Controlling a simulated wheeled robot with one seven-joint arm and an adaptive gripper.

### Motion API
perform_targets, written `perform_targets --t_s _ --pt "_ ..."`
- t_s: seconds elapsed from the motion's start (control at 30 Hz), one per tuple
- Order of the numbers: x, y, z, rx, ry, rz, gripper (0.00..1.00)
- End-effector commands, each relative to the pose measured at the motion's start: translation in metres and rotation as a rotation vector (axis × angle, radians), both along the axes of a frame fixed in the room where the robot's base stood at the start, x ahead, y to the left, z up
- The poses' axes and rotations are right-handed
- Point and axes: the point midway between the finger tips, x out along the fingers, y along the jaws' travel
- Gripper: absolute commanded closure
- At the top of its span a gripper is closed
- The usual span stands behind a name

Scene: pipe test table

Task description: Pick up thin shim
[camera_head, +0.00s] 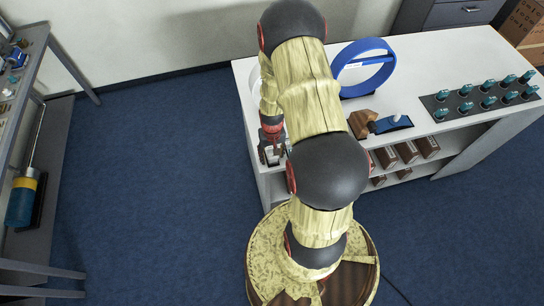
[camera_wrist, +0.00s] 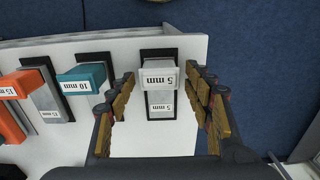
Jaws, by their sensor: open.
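The thin shim (camera_wrist: 159,75), a pale grey block labelled "5 mm", sits on a grey holder (camera_wrist: 161,108) with a black base, also labelled "5 mm". In the wrist view my gripper (camera_wrist: 161,83) is open, with one finger on each side of the shim and visible gaps to both. Nothing is held. In the head view my gripper (camera_head: 272,151) is over the left end of the white table (camera_head: 250,85); my arm hides much around it, and the shim cannot be made out there.
Left of the shim in the wrist view are a teal "10 mm" block (camera_wrist: 82,79) and an orange block (camera_wrist: 22,84) on similar holders. In the head view a blue ring (camera_head: 364,66), a brown-and-blue item (camera_head: 378,123) and a dark panel of teal pieces (camera_head: 480,97) stand farther right.

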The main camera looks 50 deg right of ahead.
Motion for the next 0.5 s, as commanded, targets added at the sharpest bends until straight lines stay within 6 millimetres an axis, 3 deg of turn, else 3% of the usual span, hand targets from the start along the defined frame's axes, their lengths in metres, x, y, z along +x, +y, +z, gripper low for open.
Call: perform_targets --t_s 0.1,0.5 --pt "0.0 0.0 0.0002 0.0 0.0 0.0 0.48" --pt "-0.0002 0.0001 0.0003 0.0 0.0 0.0 0.71"
